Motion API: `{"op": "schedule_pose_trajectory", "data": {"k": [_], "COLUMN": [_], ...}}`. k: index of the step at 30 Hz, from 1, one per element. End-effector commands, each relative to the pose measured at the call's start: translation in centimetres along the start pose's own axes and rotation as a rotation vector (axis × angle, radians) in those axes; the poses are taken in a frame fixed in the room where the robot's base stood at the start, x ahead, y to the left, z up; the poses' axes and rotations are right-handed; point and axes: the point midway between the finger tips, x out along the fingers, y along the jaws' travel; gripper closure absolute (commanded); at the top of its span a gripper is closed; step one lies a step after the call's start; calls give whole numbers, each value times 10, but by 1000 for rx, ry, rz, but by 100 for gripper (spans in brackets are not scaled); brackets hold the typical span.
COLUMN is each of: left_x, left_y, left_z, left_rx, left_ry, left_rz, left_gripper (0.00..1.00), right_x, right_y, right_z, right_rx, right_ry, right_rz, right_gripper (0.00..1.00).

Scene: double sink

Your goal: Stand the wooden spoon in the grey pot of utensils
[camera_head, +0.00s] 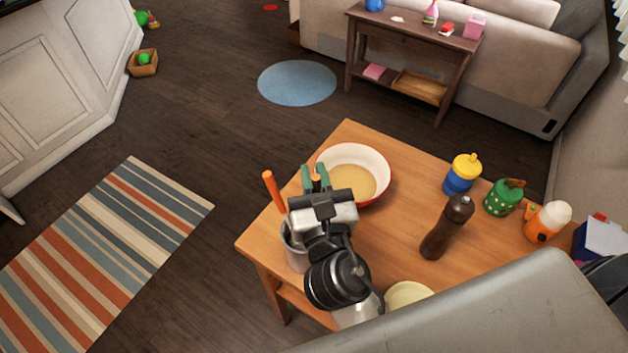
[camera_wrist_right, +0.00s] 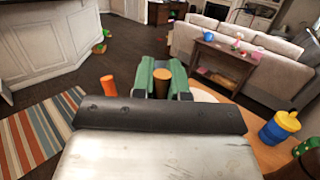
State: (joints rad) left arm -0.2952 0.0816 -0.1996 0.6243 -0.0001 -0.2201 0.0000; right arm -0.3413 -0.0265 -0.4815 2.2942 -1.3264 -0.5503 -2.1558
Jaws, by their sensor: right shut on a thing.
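The grey pot (camera_head: 296,252) stands near the left corner of the wooden table, partly hidden behind my right arm. An orange handle (camera_head: 273,190) sticks up from it; that handle also shows in the right wrist view (camera_wrist_right: 109,86). My right gripper (camera_head: 316,180) is over the pot side of the table, its green fingers shut on the wooden spoon. Only the brown end of the spoon (camera_wrist_right: 161,76) shows between the fingertips. The rest of the spoon is hidden below the gripper, so I cannot tell whether it is inside the pot. My left gripper is not in view.
A cream bowl with a red rim (camera_head: 377,163) stands just beyond my right gripper. A dark pepper mill (camera_head: 447,227), a blue and yellow bottle (camera_head: 461,175), a green jar (camera_head: 503,198) and an orange bottle (camera_head: 547,222) stand to the right. A pale plate (camera_head: 408,292) is nearer.

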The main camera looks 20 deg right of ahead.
Motion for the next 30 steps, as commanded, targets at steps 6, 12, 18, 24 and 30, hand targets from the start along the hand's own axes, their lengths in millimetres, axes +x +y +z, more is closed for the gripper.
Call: {"op": "schedule_pose_trajectory", "data": {"k": [6,12,18,24,30], "left_x": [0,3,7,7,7], "left_y": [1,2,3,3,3], "left_z": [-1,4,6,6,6], "left_rx": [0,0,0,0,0], "left_ry": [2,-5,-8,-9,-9], "left_rz": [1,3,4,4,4], "left_gripper": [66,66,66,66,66], "right_x": [0,-1,-2,-2,-2], "right_y": [0,0,0,0,0], "right_z": [-1,-6,-12,-13,-13], "right_rx": [1,1,0,0,0], "right_ry": [0,0,0,0,0], "right_rz": [0,0,0,0,0], "right_gripper": [100,100,100,83,61]}}
